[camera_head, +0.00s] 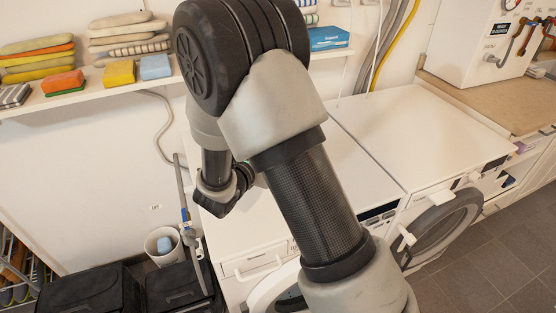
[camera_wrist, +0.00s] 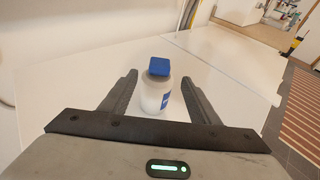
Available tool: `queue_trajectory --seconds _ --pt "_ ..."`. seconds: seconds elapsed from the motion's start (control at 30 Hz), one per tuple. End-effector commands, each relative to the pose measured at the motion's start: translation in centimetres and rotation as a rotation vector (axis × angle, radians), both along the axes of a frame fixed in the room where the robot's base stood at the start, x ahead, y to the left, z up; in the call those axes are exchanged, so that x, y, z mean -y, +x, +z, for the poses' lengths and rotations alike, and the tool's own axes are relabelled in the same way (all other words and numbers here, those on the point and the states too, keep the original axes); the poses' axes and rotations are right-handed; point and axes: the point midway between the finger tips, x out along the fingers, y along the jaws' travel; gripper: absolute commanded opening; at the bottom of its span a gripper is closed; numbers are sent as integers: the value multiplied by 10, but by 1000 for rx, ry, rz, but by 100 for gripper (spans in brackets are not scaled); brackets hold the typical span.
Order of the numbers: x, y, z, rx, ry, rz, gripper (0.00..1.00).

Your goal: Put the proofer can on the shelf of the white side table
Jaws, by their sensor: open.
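In the wrist view a white can with a blue square cap and a blue label, likely the proofer can (camera_wrist: 153,92), stands upright on a white surface. My gripper (camera_wrist: 160,80) is open, with one dark finger on each side of the can. I cannot tell whether either finger touches it. In the head view my own arm hides the gripper's fingers and the can. The white side table cannot be made out for certain in either view.
A wall shelf (camera_head: 90,95) holds folded cloths and sponges. Black bins (camera_head: 90,292) and a white bucket (camera_head: 160,247) stand at lower left. A striped rug (camera_wrist: 298,115) lies at right.

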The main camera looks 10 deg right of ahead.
Motion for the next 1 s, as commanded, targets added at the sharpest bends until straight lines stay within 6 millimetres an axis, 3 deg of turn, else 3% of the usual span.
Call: queue_trajectory --seconds 0.6,0.9,1.0 --pt "37 58 -19 1 0 -2 56" --pt "39 63 -21 1 0 0 56" --pt "39 63 -21 1 0 -1 41"
